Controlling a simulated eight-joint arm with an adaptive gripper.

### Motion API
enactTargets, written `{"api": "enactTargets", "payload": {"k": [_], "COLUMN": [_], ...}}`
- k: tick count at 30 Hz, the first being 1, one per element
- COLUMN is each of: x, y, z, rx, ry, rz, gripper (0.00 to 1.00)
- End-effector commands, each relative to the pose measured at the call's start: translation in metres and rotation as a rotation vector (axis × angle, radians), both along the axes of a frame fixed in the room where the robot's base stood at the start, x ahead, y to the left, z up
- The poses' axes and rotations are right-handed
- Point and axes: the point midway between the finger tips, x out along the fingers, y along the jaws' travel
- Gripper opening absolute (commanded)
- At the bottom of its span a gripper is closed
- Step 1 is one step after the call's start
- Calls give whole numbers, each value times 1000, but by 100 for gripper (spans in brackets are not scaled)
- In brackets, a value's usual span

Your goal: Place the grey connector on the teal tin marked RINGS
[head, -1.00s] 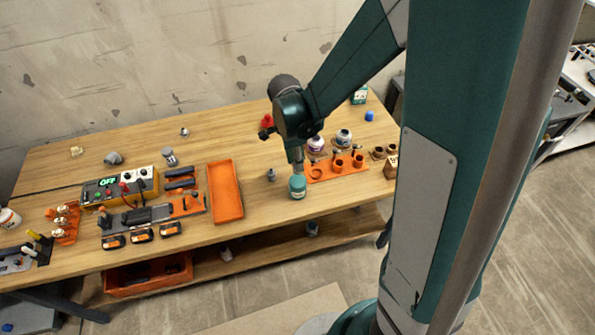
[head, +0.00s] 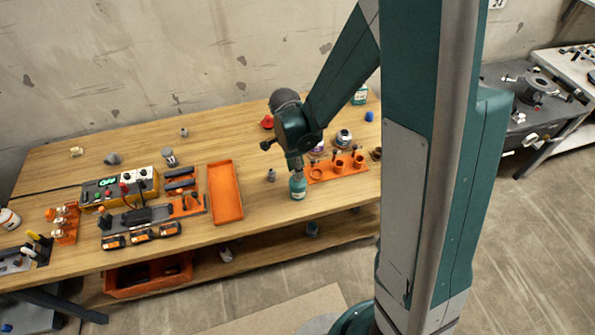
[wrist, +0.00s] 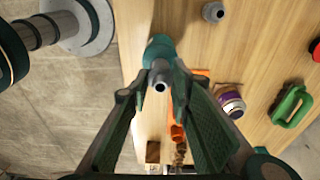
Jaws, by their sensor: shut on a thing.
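The teal tin (head: 298,188) stands near the front edge of the wooden table in the head view. In the wrist view the tin (wrist: 158,46) shows partly, behind the grey connector (wrist: 159,79). My gripper (wrist: 160,84) is shut on the connector, whose round open end shows between the fingertips. In the head view my gripper (head: 297,168) points down right above the tin. The connector is too small there to make out, and I cannot tell whether it touches the tin. The RINGS marking is not legible.
Another grey fitting (head: 271,175) stands just left of the tin. An orange holder with cups (head: 336,169) is close on the right, with a purple-banded jar (wrist: 231,102) behind it. An orange tray (head: 225,192) lies further left. The table's front edge is near.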

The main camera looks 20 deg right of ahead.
Motion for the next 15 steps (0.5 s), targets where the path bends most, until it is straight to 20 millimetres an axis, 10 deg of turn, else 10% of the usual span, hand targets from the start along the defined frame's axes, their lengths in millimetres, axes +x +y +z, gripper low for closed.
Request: {"api": "enactTargets", "payload": {"k": [15], "x": [0], "y": [0], "z": [-14], "rx": [0], "ry": [0], "rz": [0], "gripper": [9]}}
